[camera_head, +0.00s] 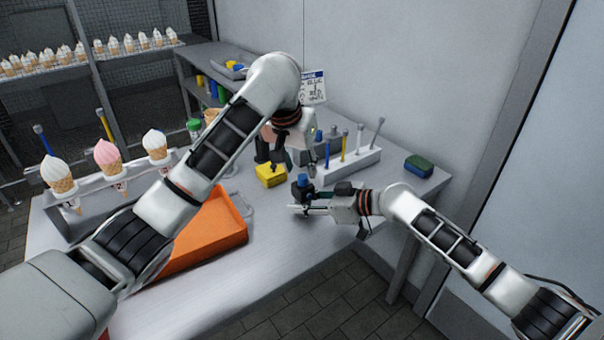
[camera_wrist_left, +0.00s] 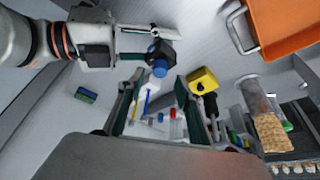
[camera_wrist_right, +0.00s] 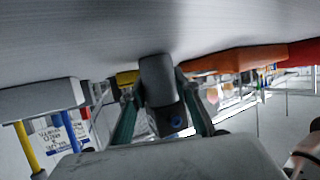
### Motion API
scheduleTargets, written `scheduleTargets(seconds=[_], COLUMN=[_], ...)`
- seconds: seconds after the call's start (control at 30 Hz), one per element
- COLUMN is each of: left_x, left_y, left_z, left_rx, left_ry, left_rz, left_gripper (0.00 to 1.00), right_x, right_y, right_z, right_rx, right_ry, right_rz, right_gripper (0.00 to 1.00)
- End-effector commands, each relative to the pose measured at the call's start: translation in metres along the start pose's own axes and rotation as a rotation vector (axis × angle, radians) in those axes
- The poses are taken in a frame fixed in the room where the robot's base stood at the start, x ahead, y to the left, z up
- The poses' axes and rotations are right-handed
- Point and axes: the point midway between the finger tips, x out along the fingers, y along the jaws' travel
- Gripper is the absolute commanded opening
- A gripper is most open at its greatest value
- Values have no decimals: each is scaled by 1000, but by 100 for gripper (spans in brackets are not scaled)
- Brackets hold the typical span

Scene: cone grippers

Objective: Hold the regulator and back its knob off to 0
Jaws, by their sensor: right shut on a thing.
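The regulator (camera_head: 300,193) has a dark body with a blue knob (camera_head: 302,179) on top. My right gripper (camera_wrist_right: 157,88) is shut on the body, which stands between its fingers in the right wrist view. The knob shows small there. My left gripper (camera_head: 293,160) is above the regulator and partly hidden by its own wrist. In the left wrist view its fingers (camera_wrist_left: 158,84) are spread and empty. The blue knob (camera_wrist_left: 160,68) appears just past the fingertips, centred between them; I cannot tell how high above it they are. No scale or pointer is readable.
A yellow block (camera_head: 270,175) stands left of the regulator. Behind is a white rack (camera_head: 350,168) with upright tools. An orange tray (camera_head: 212,240) and a cone holder (camera_head: 90,205) are at left; a green-blue sponge (camera_head: 418,165) is at right. The front table edge is close.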

Motion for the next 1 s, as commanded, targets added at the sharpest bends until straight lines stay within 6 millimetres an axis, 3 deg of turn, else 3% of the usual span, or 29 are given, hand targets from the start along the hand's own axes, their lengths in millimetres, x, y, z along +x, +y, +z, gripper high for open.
scheduleTargets(seconds=[0.23, 0.63, 0.77, 0.8, 1.0], left_x=[31, 38, 38, 37, 37], left_y=[0, 0, 0, 0, 0], left_z=[0, 0, 0, 0, 0], left_rx=[1, 3, 2, 2, 6], left_ry=[-1, 1, 1, 1, 1], left_rz=[0, 0, 0, 0, 2], left_gripper=[35, 35, 4, 0, 0], right_x=[0, 0, 0, 0, 0], right_y=[0, 0, 0, 0, 0], right_z=[2, 2, 2, 2, 2], right_rx=[0, 0, 0, 0, 0], right_ry=[-3, -3, -3, -3, -3], right_rz=[0, 0, 0, 0, 0], right_gripper=[3, 3, 3, 3, 3])
